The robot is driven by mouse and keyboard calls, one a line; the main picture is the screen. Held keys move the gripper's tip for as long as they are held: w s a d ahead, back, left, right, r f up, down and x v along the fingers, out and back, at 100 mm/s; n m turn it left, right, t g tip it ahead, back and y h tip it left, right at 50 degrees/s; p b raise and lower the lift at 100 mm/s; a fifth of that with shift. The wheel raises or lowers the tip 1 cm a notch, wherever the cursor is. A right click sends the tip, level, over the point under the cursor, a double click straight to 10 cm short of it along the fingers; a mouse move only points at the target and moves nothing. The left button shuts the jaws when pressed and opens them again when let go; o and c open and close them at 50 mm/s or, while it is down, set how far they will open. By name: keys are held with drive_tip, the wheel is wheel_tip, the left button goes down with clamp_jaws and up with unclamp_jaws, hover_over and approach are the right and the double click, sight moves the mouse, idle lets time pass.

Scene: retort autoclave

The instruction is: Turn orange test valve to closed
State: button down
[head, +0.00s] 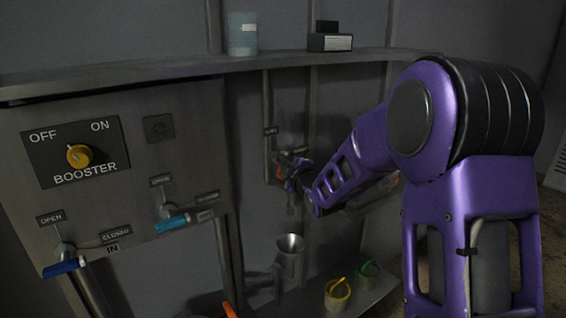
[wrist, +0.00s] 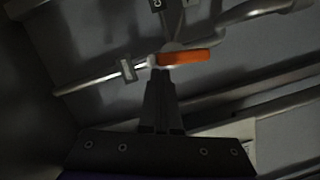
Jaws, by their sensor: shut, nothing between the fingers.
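The orange valve handle (wrist: 187,57) shows in the wrist view as a short bar pointing right from a pale hub on a pipe. My gripper (wrist: 162,76) is shut and empty, with its fingertips just below the hub end of the handle; I cannot tell whether they touch it. A label with a letter C (wrist: 157,4) is cut off at the top edge, and a small label plate (wrist: 127,69) stands left of the hub. In the head view my gripper (head: 296,178) is at the pipework on the back wall, where the valve is small, dark and partly hidden.
A shelf (head: 170,70) with a jar (head: 242,35) and a small box (head: 329,42) runs above. At left is a panel with a yellow booster knob (head: 78,156), a blue handle (head: 64,267) and a cyan handle (head: 172,223). A metal funnel (head: 289,245) stands below my gripper.

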drive_tip(key=shift+w+d+r+m+g+p, duration=0.15)
drive_tip(key=shift+d+m+p, duration=0.1)
drive_tip(key=shift+m, duration=0.4)
drive_tip(key=shift+w+d+m+g+p, duration=0.1)
drive_tip(key=shift+d+m+g+p, duration=0.1)
drive_tip(key=shift+m, duration=0.45)
drive_tip(key=shift+w+d+r+m+g+p, duration=0.1)
drive_tip(key=shift+d+m+g+p, duration=0.1)
drive_tip(key=shift+m+p, duration=0.25)
drive_tip(key=shift+w+d+m+g+p, duration=0.1)
drive_tip(key=shift+m+g+p, duration=0.05)
drive_tip(key=shift+m+p, duration=0.25)
drive_tip(key=shift+w+d+m+g+y+p, duration=0.25)
drive_tip(key=shift+m+y+p, duration=0.25)
drive_tip(key=shift+m+p, duration=0.7)
drive_tip(key=shift+w+d+f+m+g+y+p, duration=0.2)
drive_tip(key=shift+d+m+g+y+p, duration=0.2)
drive_tip(key=shift+m+p, duration=0.9)
drive_tip(key=shift+w+d+f+n+p, duration=0.1)
drive_tip(key=shift+w+d+n+p, duration=0.1)
drive_tip(key=shift+n+p, duration=0.1)
idle(2.7)
